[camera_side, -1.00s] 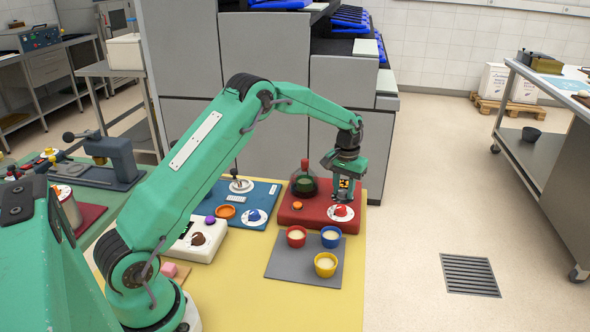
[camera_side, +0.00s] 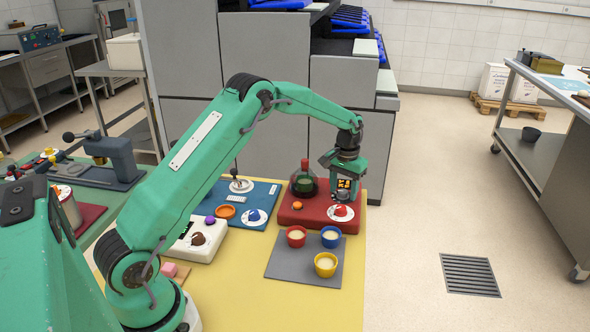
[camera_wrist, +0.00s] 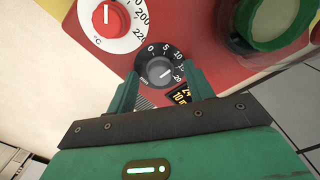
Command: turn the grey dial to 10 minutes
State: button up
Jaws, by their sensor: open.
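The grey dial (camera_wrist: 160,73) sits on a black round scale marked in minutes, on a red panel (camera_wrist: 206,60), in the wrist view. Its white pointer line aims to the right and slightly up, near the stretch between 10 and 20; the exact mark is hard to read. My gripper (camera_wrist: 161,75) is open, with one green finger on each side of the dial. I cannot tell whether the fingers touch it. In the side view my gripper (camera_side: 344,192) is low at the back of the red base (camera_side: 318,219), and the grey dial is hidden there.
A red dial (camera_wrist: 104,16) with a white °C scale is close by. A small display (camera_wrist: 181,97) with orange digits is partly covered by a finger. Several cups stand on a grey mat (camera_side: 284,268) in front.

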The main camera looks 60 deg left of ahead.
aim_at(343, 192)
jog(key=shift+r, duration=0.1)
jog(key=shift+r, duration=3.8)
jog(key=s+d+r+m+t, duration=0.15)
jog(key=s+d+r, duration=0.25)
jog(key=s+r, duration=0.4)
jog(key=s+d+r+t, duration=0.2)
jog(key=s+d+r, duration=0.2)
jog(key=s+r, duration=0.4)
jog(key=s+d+f+m+t, duration=0.1)
jog(key=s, duration=0.8)
jog(key=s+d+f+m+t, duration=0.1)
jog(key=s+d+f, duration=0.1)
jog(key=s, duration=0.8)
jog(key=shift+d+f, duration=0.2)
jog(key=shift+f, duration=0.05)
